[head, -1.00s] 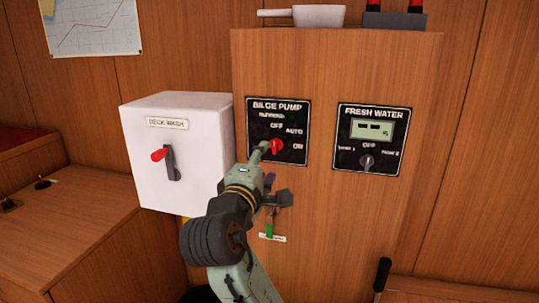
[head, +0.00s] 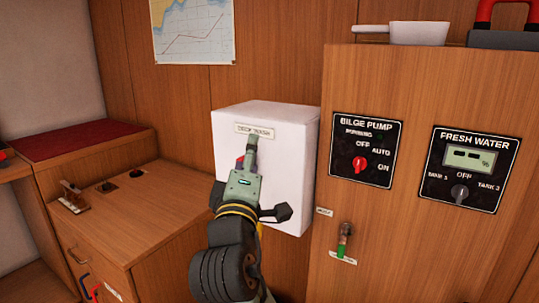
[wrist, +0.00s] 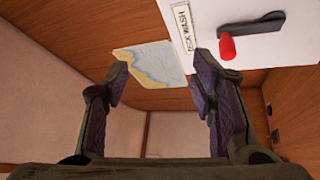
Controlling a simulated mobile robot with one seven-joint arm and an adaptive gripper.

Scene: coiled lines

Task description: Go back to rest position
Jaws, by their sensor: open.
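My gripper (head: 252,145) is raised in the head view, in front of the white deck wash box (head: 290,165), and hides most of its lever. In the wrist view my gripper (wrist: 160,68) has its two fingers wide apart with nothing between them. The deck wash lever (wrist: 252,24), with its red grip (wrist: 228,48), shows beyond the right finger, apart from it. My arm is bent up from the bottom of the head view.
A wooden cabinet carries the bilge pump panel (head: 364,150) with a red knob (head: 360,163) and the fresh water panel (head: 469,168). A green-handled valve (head: 344,240) is below. A wooden counter (head: 150,205) stands left. A chart (head: 193,30) hangs behind.

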